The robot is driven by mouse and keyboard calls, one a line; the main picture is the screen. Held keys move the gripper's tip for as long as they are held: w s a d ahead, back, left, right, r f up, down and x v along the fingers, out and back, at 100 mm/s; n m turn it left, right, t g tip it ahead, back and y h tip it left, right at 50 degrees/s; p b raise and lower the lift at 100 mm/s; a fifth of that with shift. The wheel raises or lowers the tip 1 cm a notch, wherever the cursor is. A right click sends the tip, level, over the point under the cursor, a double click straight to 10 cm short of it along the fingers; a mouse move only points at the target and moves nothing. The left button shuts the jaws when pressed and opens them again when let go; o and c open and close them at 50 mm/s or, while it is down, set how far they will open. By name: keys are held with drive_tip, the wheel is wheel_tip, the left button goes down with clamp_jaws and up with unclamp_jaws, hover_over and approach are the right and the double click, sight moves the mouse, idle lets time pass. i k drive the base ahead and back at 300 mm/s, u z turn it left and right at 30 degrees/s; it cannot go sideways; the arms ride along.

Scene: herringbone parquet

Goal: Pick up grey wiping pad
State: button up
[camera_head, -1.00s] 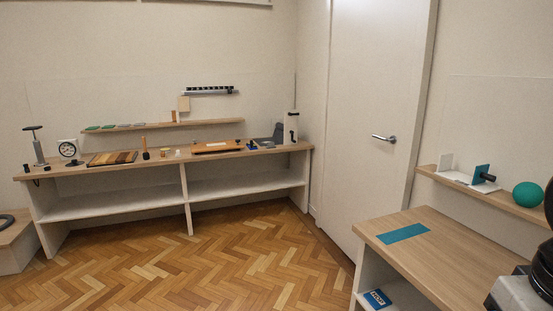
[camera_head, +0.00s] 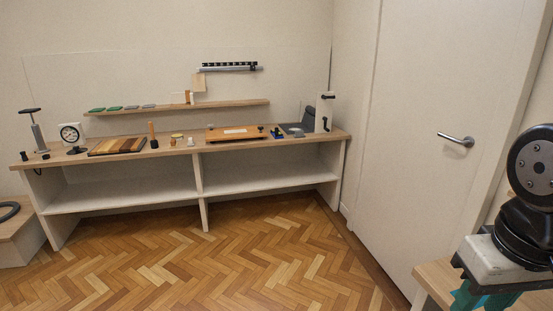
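Several small flat pads lie in a row on the wall shelf (camera_head: 215,106) above the long bench. The left ones look green and the right one looks grey (camera_head: 148,106). They are small in view, so I cannot be sure the grey one is the wiping pad. A dark grey object (camera_head: 297,127) also stands at the bench's right end. My gripper is not in view; only a black and white part of my arm shows at the right edge, far from the shelf.
The long bench (camera_head: 170,149) holds a dial gauge (camera_head: 70,135), a striped wooden board (camera_head: 117,146) and an orange-brown board (camera_head: 235,134). Parquet floor (camera_head: 190,270) in front is clear. A white door (camera_head: 440,130) and a wooden table (camera_head: 436,275) stand at the right.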

sight(298, 134)
drive_tip(key=u, duration=0.25)
drive_tip(key=i, duration=2)
drive_tip(key=u, duration=0.2)
drive_tip(key=i, duration=3.05)
drive_tip(key=z, duration=0.15)
